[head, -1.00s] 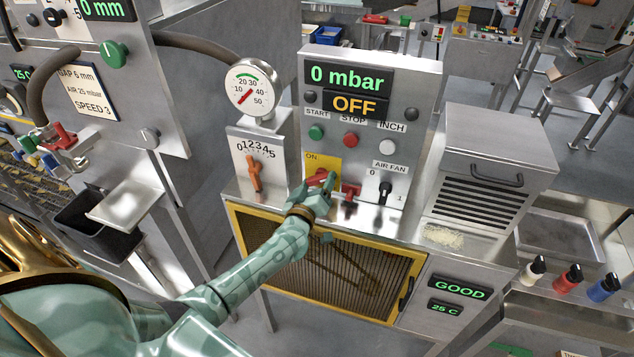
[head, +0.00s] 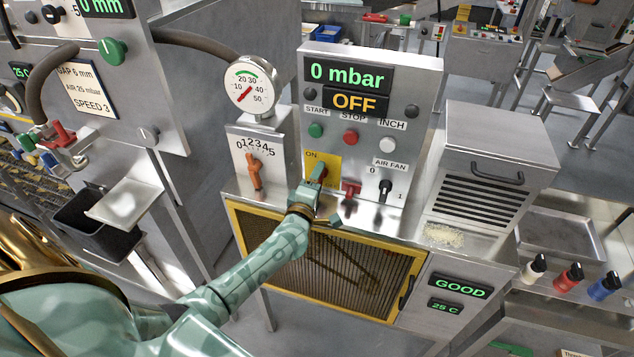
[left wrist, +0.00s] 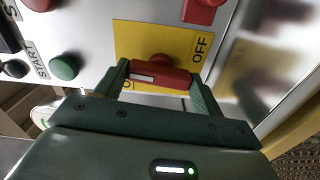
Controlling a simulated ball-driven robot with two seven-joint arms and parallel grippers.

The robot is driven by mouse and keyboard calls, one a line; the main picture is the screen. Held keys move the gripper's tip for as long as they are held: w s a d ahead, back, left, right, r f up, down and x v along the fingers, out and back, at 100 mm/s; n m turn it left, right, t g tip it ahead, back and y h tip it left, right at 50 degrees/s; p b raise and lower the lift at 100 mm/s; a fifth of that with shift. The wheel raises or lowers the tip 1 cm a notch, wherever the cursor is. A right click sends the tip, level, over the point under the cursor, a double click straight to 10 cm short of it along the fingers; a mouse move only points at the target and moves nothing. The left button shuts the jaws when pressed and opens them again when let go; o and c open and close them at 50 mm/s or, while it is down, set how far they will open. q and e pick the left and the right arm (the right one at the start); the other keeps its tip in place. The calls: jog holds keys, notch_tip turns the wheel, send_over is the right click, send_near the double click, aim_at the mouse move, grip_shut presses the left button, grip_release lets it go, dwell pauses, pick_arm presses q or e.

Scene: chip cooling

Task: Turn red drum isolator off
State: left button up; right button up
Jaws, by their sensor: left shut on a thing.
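The red drum isolator handle (head: 319,172) sits on a yellow plate (head: 310,161) marked ON and OFF, low on the grey control panel. It stands roughly upright on the panel. My left gripper (head: 317,182) is shut on it and hides much of it in the head view. In the left wrist view the red handle (left wrist: 160,75) lies between the two fingers of my left gripper (left wrist: 163,82). A white mark shows on the handle's end nearer the ON side. The OFF lettering is clear at the plate's other end. My right gripper is out of view.
Beside the plate are a small red part (head: 351,190) and the black AIR FAN switch (head: 385,189). An orange lever (head: 254,172) is at the left. START (head: 316,130), STOP (head: 350,137) and INCH (head: 386,146) buttons sit above. The display reads OFF.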

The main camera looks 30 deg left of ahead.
pick_arm(q)
jog(key=shift+f+n, duration=0.1)
jog(key=shift+n, duration=0.4)
jog(key=o, duration=1)
jog(key=v, duration=1.6)
jog(key=shift+s+d, duration=0.15)
jog(key=shift+s, duration=0.05)
